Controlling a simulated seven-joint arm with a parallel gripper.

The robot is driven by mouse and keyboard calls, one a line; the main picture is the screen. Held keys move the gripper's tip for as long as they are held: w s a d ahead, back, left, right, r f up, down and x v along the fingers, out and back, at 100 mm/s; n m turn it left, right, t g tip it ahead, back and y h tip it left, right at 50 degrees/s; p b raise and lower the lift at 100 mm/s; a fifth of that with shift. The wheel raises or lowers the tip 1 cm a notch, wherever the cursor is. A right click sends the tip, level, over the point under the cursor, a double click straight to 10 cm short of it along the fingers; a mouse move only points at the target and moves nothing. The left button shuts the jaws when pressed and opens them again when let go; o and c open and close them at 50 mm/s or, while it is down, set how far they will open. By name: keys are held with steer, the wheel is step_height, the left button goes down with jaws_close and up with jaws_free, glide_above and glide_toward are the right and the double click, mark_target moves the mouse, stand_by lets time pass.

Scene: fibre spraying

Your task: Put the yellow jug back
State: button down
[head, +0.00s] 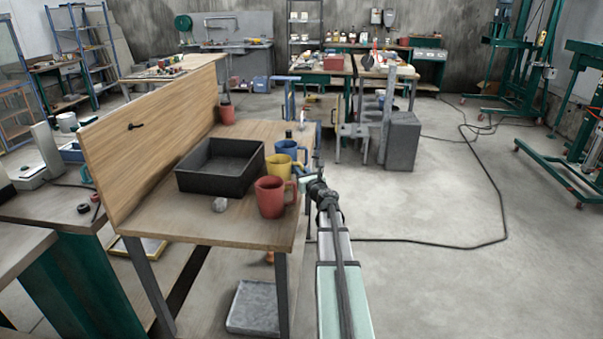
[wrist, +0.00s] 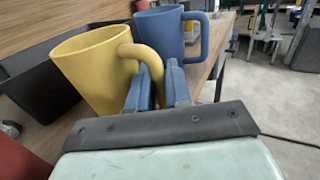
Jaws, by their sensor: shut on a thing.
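The yellow jug (head: 281,166) stands on the wooden workbench (head: 215,214), between a blue mug (head: 290,148) behind it and a red mug (head: 271,198) in front. In the wrist view the yellow jug (wrist: 92,72) has its handle toward me, and my gripper's blue fingers (wrist: 158,88) are shut on that handle. My gripper (head: 303,177) reaches in at the bench's right edge in the head view. I cannot tell whether the jug's base touches the bench; its lower part is partly hidden by the red mug.
A black open tray (head: 221,183) lies close to the left of the mugs. A tall wooden board (head: 150,135) bounds the bench's left side. The blue mug (wrist: 165,30) is close behind the fingers. Floor at right is open.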

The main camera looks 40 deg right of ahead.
steer(key=shift+f, duration=0.1)
steer(key=c, duration=1.1)
jaws_free()
steer(key=shift+o, duration=0.2)
steer(key=shift+s, duration=0.2)
steer(key=v, duration=1.1)
steer(key=shift+s+a, duration=0.15)
steer(key=shift+s, duration=0.15)
